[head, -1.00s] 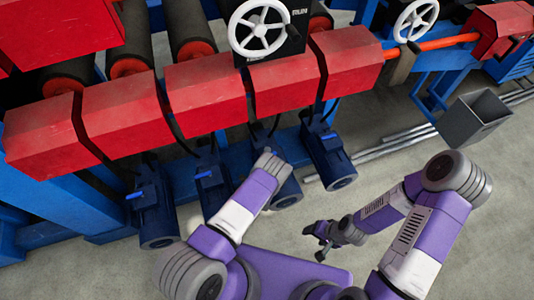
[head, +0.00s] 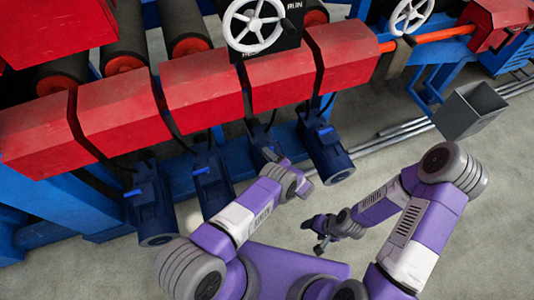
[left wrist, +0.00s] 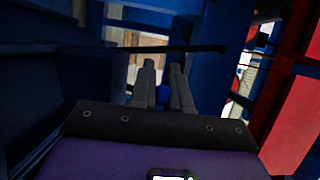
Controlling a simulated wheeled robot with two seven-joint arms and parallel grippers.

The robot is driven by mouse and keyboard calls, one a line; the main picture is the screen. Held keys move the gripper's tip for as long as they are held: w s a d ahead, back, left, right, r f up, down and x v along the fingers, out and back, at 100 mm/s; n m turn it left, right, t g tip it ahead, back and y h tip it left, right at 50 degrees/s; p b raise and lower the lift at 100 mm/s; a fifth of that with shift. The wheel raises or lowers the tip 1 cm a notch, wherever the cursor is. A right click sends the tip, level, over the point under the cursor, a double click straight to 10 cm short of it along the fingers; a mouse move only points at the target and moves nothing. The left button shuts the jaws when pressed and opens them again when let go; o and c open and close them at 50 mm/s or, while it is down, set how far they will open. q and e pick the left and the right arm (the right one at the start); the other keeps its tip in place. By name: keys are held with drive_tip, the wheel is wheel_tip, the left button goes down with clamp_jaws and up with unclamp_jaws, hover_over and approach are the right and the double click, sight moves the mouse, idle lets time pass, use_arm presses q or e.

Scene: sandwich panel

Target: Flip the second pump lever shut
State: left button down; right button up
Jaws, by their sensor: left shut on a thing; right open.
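Several blue pumps stand in a row under the red housings in the head view. Bright blue levers show on the leftmost pump (head: 133,193) and on the second pump from the left (head: 200,171). My left arm reaches over the third pump from the left and hides much of it. In the left wrist view my left gripper (left wrist: 161,72) is shut on a small blue part (left wrist: 163,95), apparently a lever, between its grey fingers. Its fingertips are hard to make out in the head view. My right gripper (head: 316,236) is open and empty above the floor, away from the pumps.
Red housings (head: 200,82) run above the pumps, with a white handwheel (head: 254,24) behind them. The rightmost pump (head: 326,155) is close to my left wrist. A grey bin (head: 470,112) and metal pipes lie right.

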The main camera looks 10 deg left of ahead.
use_arm(q)
drive_tip(key=shift+s+d+n+g+y, duration=0.1)
drive_tip(key=shift+d+n+g+y, duration=0.15)
drive_tip(key=shift+n+g+y, duration=0.75)
drive_tip(key=shift+h, duration=0.3)
drive_tip(key=c, duration=1.2)
unclamp_jaws()
